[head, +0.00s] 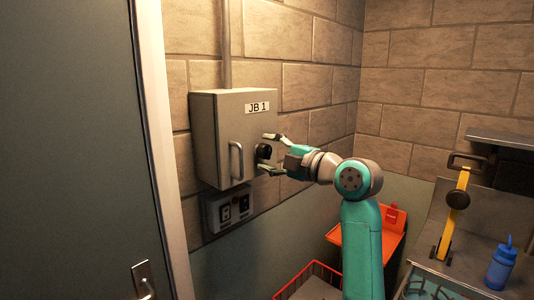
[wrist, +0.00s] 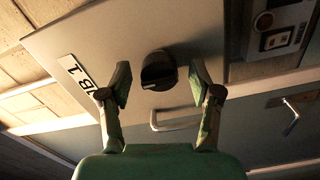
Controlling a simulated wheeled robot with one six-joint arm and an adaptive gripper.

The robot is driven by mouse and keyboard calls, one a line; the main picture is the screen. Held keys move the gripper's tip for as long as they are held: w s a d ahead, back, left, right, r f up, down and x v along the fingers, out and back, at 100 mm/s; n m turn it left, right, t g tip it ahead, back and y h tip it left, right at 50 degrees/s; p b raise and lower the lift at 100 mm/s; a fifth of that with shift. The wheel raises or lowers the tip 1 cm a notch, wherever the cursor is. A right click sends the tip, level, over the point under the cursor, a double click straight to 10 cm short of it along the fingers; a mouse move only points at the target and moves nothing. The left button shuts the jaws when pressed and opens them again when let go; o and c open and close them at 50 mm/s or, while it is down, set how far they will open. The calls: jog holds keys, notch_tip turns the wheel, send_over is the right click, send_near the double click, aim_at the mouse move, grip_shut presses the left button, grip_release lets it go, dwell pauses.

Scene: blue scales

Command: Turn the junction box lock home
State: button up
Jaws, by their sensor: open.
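The junction box (head: 234,130) is a grey wall box labelled JB 1, with its door closed. Its lock is a round black knob (head: 263,151) on the door, to the right of the bar handle (head: 237,160). In the wrist view the knob (wrist: 158,70) shows a raised grip bar across it, and the handle (wrist: 174,121) is close by. My gripper (head: 267,153) is open in front of the door, one finger above the knob and one below. In the wrist view the fingers (wrist: 160,84) stand on either side of the knob, with gaps visible to both.
A small switch panel (head: 232,208) is under the box, and a conduit (head: 226,45) runs up from it. A grey door (head: 70,150) is at left. An orange tray (head: 352,238), a red basket (head: 312,280), a blue bottle (head: 502,264) and a yellow-handled tool (head: 453,212) are lower right.

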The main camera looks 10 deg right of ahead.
jog(key=v, duration=1.1)
jog(key=shift+s, duration=0.1)
jog(key=s+f+m+t+h, duration=0.15)
jog(key=f+m, duration=0.25)
jog(key=f, duration=0.6)
jog(key=s+f+m+h, duration=0.25)
jog(key=f+m, duration=0.25)
jog(key=f, duration=0.5)
jog(key=s+f+m+t+h, duration=0.15)
jog(key=f+m, duration=0.25)
jog(key=f, duration=0.6)
jog(key=s+f+m+g+h, duration=0.2)
jog(key=s+f+m+h, duration=0.3)
jog(key=s+f, duration=1)
jog(key=s+r+m, duration=0.1)
jog(key=s+m, duration=0.3)
jog(key=s, duration=2.6)
jog(key=shift+s+a+g, duration=0.35)
jog(key=shift+s+g, duration=0.05)
